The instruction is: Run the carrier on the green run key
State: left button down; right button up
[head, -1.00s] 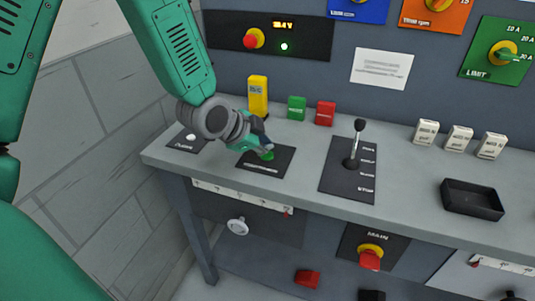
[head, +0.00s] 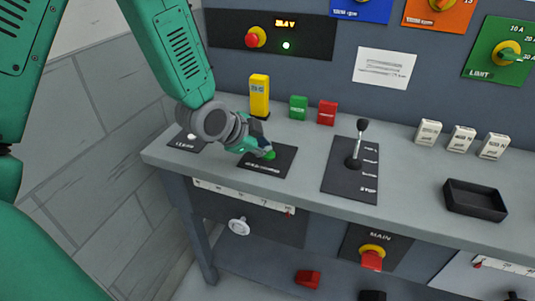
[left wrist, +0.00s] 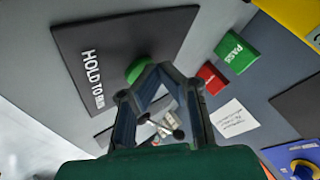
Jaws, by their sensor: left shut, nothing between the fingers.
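The green run key (head: 270,155) is a round green button on a black plate (head: 265,168) on the bench, left of the lever. In the left wrist view the green key (left wrist: 138,69) stands at the tips of my left gripper, and the black plate (left wrist: 120,40) reads "HOLD TO RUN". My left gripper (head: 262,151) is shut and empty, with its fingertips at the key. I cannot tell whether they press it or only touch it. The fingers hide part of the key. My right gripper is not in view.
A black lever (head: 357,145) stands on a marked plate right of the key. Green (head: 299,107) and red (head: 327,112) blocks and a yellow device (head: 259,95) stand behind. A black tray (head: 474,198) lies at the right. A red main switch (head: 372,257) is below.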

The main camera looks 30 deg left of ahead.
pick_arm(q)
jog(key=shift+d+r, duration=0.1)
jog(key=shift+d, duration=0.35)
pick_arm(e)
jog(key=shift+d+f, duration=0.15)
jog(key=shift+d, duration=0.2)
pick_arm(q)
jog(key=shift+a+f, duration=0.35)
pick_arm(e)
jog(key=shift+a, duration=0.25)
pick_arm(q)
jog(key=shift+d+f, duration=0.1)
jog(key=shift+d, duration=0.1)
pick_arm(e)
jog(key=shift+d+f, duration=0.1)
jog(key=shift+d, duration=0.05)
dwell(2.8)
pick_arm(q)
jog(key=shift+d+r+p, duration=0.3)
jog(key=shift+r+p, duration=0.35)
jog(key=shift+r, duration=0.3)
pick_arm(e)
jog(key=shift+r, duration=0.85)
